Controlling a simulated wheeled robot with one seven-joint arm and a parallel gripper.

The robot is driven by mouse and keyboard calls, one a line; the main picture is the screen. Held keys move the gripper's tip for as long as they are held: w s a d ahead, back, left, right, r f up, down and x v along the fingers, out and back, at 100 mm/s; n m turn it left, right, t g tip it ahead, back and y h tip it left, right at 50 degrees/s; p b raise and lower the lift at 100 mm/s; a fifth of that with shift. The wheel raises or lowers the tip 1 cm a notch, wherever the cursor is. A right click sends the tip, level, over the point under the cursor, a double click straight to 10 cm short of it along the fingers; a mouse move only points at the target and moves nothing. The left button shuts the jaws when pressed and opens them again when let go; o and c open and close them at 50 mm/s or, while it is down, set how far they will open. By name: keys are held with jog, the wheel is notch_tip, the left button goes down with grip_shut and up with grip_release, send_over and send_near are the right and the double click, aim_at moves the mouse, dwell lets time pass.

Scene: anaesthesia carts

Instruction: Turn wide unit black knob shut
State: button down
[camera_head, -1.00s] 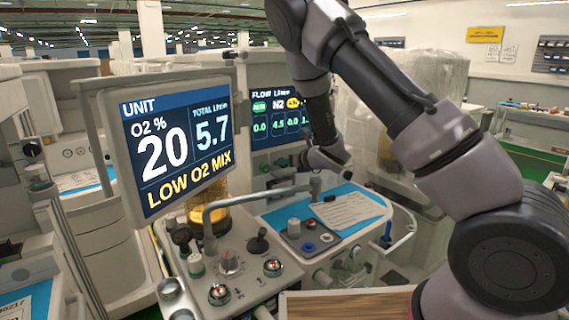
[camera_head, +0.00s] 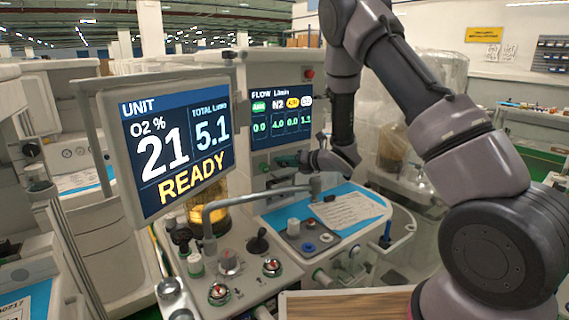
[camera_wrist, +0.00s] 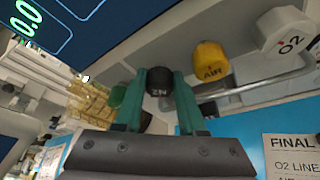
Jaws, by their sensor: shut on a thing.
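The black knob (camera_wrist: 160,82), marked N2, sits under the flow display in the wrist view. My gripper (camera_wrist: 159,72) has its two green fingers on either side of it, shut on it. In the head view my gripper (camera_head: 284,161) reaches in below the flow screen (camera_head: 281,112), and the knob cannot be made out there. The flow screen reads N2 about 4.0. The large unit screen (camera_head: 178,147) reads O2 21 %, total 5.1 and READY.
A yellow AIR knob (camera_wrist: 210,62) and a white O2 knob (camera_wrist: 283,32) stand to the right of the black one; a green knob (camera_wrist: 117,96) is to its left. A metal rail (camera_wrist: 255,88) runs close by. A curved pipe (camera_head: 255,193) crosses the worktop below.

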jog(key=shift+d+f+m+y, duration=0.15)
jog(key=shift+m+y, duration=0.75)
jog(key=shift+m, duration=0.7)
jog(key=c, duration=0.5)
grip_release()
jog(key=v, duration=1)
jog(key=shift+s+d, duration=0.15)
jog(key=shift+d, duration=0.2)
